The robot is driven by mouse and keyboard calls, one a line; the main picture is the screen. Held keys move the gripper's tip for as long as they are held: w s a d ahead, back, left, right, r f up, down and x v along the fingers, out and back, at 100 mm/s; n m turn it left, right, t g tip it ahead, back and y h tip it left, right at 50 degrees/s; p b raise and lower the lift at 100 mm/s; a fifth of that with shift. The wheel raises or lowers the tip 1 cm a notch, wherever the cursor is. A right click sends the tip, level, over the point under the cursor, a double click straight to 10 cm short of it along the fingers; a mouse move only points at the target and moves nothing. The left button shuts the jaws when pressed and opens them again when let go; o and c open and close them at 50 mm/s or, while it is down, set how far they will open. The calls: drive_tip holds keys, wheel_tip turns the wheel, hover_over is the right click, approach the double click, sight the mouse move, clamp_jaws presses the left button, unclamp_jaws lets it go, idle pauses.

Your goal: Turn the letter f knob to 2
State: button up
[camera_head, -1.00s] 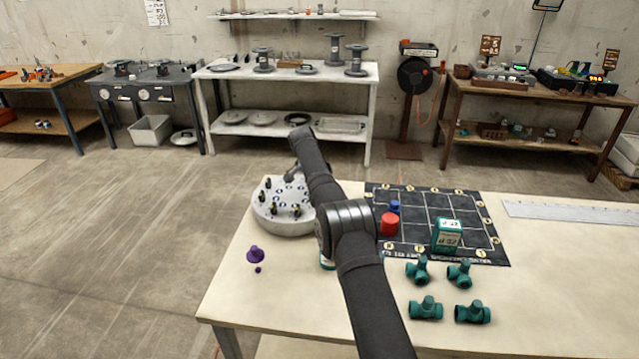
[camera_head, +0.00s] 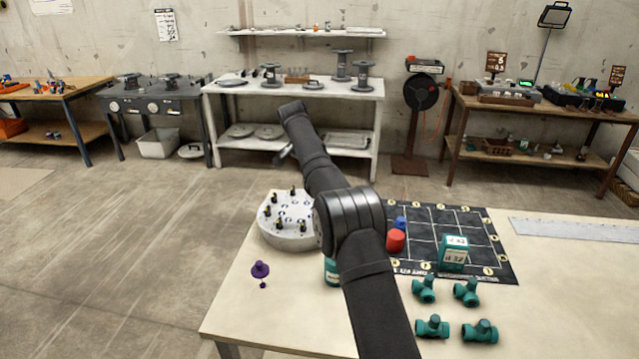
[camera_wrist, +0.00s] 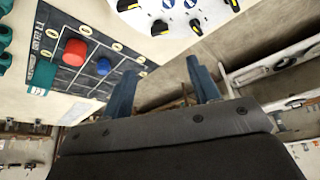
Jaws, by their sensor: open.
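A white rounded panel (camera_head: 289,242) with several black-and-yellow knobs (camera_head: 302,226) stands at the table's left back edge in the head view. Its edge also shows at the top of the wrist view (camera_wrist: 185,40), with several knobs (camera_wrist: 160,27). The letters and numbers are too small to read, so I cannot tell which knob is f or where it points. My gripper (camera_wrist: 160,88) is open and empty, with its two blue fingers apart and the panel beyond them, not touching any knob. In the head view my arm covers the panel's right edge.
A black gridded board (camera_head: 462,222) lies right of my arm with a red cylinder (camera_head: 395,241), a blue piece (camera_head: 400,222) and a teal box (camera_head: 453,253). Several teal pipe fittings (camera_head: 432,327) and a purple piece (camera_head: 260,269) sit on the table (camera_head: 270,318).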

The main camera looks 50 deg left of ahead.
drive_tip(key=shift+v, duration=1.4)
drive_tip(key=shift+f, duration=0.1)
drive_tip(key=x, duration=1.7)
drive_tip(key=shift+f, duration=0.1)
drive_tip(key=shift+w+f, duration=0.1)
drive_tip(key=shift+f, duration=0.1)
drive_tip(key=shift+r+n+y, duration=0.25)
drive_tip(key=shift+n+y, duration=0.05)
drive_tip(key=shift+n, duration=0.4)
drive_tip(key=n+y, duration=0.1)
drive_tip(key=n, duration=0.2)
drive_tip(key=n+g, duration=0.1)
drive_tip(key=n, duration=0.2)
drive_tip(key=shift+d+g+y, duration=0.15)
drive_tip(key=shift+g+y, duration=0.15)
drive_tip(key=shift+y, duration=0.1)
drive_tip(key=n+g, duration=0.1)
drive_tip(key=n, duration=0.3)
drive_tip(key=shift+w+y, duration=0.15)
drive_tip(key=shift+y, duration=0.25)
drive_tip(key=shift+w+f+n+g, duration=0.1)
drive_tip(key=shift+n+g, duration=0.9)
drive_tip(key=shift+n, duration=1.1)
